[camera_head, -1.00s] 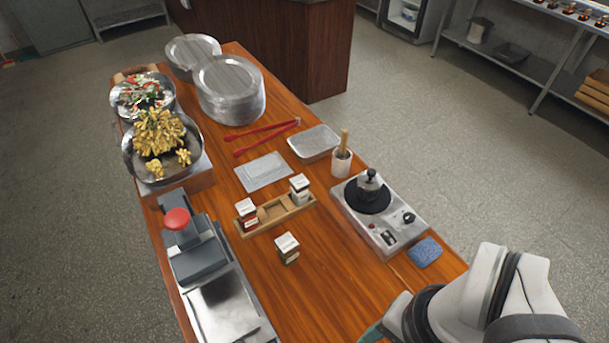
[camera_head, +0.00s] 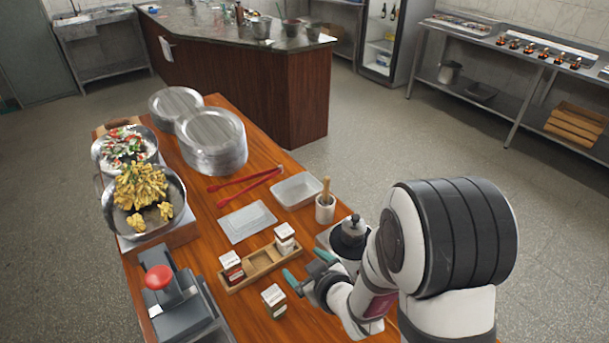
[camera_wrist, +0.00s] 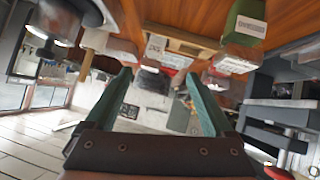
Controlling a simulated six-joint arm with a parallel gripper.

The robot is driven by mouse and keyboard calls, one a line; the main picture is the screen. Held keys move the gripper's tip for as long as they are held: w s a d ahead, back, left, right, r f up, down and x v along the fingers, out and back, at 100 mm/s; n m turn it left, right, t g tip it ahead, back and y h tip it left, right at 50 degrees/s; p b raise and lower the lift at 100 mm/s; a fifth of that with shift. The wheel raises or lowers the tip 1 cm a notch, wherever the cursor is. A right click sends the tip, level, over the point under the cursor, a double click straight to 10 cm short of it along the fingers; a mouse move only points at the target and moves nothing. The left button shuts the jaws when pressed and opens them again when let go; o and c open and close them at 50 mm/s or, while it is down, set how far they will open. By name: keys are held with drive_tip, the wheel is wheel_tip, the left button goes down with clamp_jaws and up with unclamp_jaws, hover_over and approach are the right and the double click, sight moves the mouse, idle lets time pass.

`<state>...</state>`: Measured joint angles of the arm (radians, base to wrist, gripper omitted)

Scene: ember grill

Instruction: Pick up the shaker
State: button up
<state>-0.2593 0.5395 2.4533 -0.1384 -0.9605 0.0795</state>
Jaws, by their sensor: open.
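A loose shaker (camera_head: 273,301) with a pale lid stands upright on the table, in front of the wooden rack. Two more shakers stand in the rack: one with red contents (camera_head: 231,267) at its left end and one with a white top (camera_head: 285,238) at its right end. My gripper (camera_head: 308,268) is open and empty, just right of the rack and the loose shaker, apart from both. In the wrist view, a green shaker with a label (camera_wrist: 244,38) lies to the upper right, outside my open fingers (camera_wrist: 160,82).
The wooden rack (camera_head: 259,265) has empty slots between its shakers. A burner with a pot (camera_head: 350,232) is partly hidden behind my arm. A cup with a pestle (camera_head: 325,207) and a metal tray (camera_head: 297,191) lie beyond.

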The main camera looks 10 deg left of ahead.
sight(279, 303)
drive_tip(key=s+a+f+n+y, duration=0.2)
drive_tip(key=s+a+n+y, duration=0.2)
drive_tip(key=a, duration=0.3)
drive_tip(key=s+d+f+m, duration=0.2)
drive_tip(key=f+m, duration=0.1)
drive_tip(key=shift+s+f+m, duration=0.2)
drive_tip(key=shift+f+m, duration=0.05)
drive_tip(key=shift+m, duration=0.05)
drive_tip(key=shift+w+a+f, duration=0.15)
drive_tip(key=shift+f, duration=0.15)
drive_tip(key=x, duration=0.4)
drive_tip(key=shift+w, duration=0.1)
clamp_jaws()
